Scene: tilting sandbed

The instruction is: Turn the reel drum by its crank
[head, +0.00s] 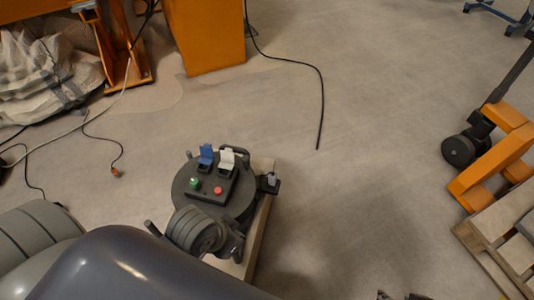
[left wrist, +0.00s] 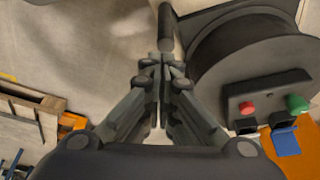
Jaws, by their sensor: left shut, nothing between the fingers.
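The reel drum (head: 183,188) is a dark round body low in the middle of the head view, and it fills the upper right of the left wrist view (left wrist: 255,52). A dark upright handle (left wrist: 166,28), apparently the crank's grip, stands beside the drum in the left wrist view. My left gripper (left wrist: 160,62) is shut and empty, its tips close to the lower end of that handle; I cannot tell whether they touch. In the head view my left arm hides part of the drum's near side. Two dark tips at the bottom edge may be my right gripper (head: 401,296).
A control box (head: 210,188) with green and red buttons and blue and white flaps sits on the drum. A wooden pallet (head: 262,212) lies beneath. An orange pallet truck (head: 490,165) stands at right.

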